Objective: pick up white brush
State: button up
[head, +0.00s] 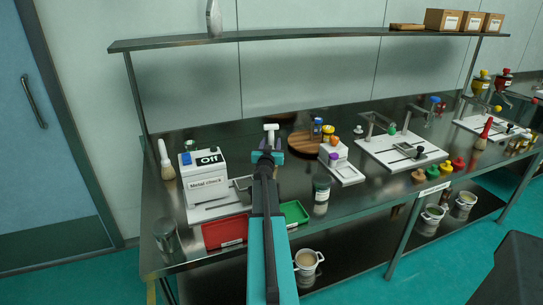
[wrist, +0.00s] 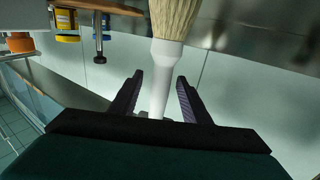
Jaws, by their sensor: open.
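A brush with a white handle (wrist: 165,65) and tan bristles (wrist: 174,18) fills the upper middle of the wrist view, where the scene appears upside down. My gripper (wrist: 160,80) is open, with one dark finger on each side of the handle and a visible gap at both. In the head view my gripper (head: 269,146) is over the steel table, with a small white piece (head: 271,127) just beyond it; the rest is hidden by my arm. Another pale-handled brush (head: 164,153) with tan bristles stands upright at the table's left end.
A shelf (head: 300,37) runs above.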

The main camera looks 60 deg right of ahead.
jog(key=shift+x, duration=2.25)
grip_shut()
